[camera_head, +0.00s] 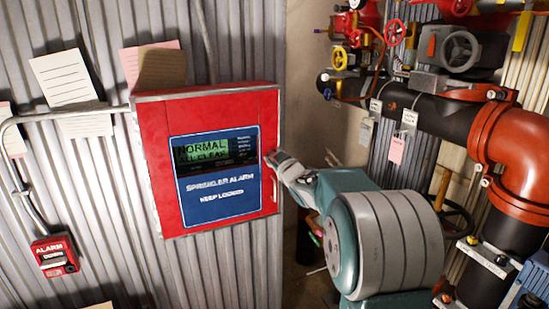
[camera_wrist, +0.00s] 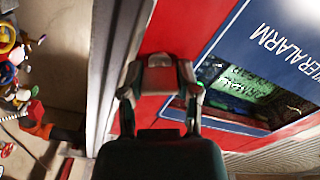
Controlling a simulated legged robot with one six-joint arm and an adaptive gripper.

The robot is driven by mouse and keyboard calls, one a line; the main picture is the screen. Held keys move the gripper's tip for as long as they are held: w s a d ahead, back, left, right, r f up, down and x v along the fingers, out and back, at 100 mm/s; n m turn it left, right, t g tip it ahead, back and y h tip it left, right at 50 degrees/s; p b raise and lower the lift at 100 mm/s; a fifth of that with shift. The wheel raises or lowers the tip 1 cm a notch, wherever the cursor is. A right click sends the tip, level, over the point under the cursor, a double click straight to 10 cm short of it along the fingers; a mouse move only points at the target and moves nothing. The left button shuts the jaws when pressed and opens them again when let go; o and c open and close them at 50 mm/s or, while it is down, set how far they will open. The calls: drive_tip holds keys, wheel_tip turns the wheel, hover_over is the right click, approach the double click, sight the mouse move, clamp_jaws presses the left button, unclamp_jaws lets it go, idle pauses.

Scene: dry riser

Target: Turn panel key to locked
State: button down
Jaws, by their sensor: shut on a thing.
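The red alarm panel (camera_head: 158,190) hangs on the corrugated wall, its door closed. Its blue label (camera_head: 222,205) reads "SPRINKLER ALARM KEEP LOCKED", and its green screen (camera_head: 201,150) reads "NORMAL ALL CLEAR". My gripper (camera_head: 274,163) is at the panel's right edge. In the wrist view my gripper (camera_wrist: 160,75) has its fingers closed in around the panel key at the red door face. The key (camera_wrist: 159,61) shows only as a small pale piece between the fingertips; its turn angle is unclear. In the head view the gripper hides it.
A red alarm box (camera_head: 54,257) is on the wall at lower left, fed by a grey conduit (camera_head: 60,117). Paper notes (camera_head: 66,78) hang above. Red and black pipes (camera_head: 505,150) with valves fill the right side, behind my arm.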

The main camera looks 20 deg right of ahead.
drive_tip(key=n, duration=0.6)
drive_tip(key=shift+a+f+n, duration=0.1)
drive_tip(key=shift+n, duration=0.2)
drive_tip(key=n, duration=0.4)
drive_tip(key=shift+f, duration=0.1)
drive_tip(key=shift+f+n, duration=0.1)
drive_tip(key=shift+n, duration=1)
drive_tip(key=shift+f, duration=0.1)
drive_tip(key=shift+c, duration=1.6)
unclamp_jaws()
drive_tip(key=shift+a, duration=0.1)
drive_tip(key=shift+r, duration=0.2)
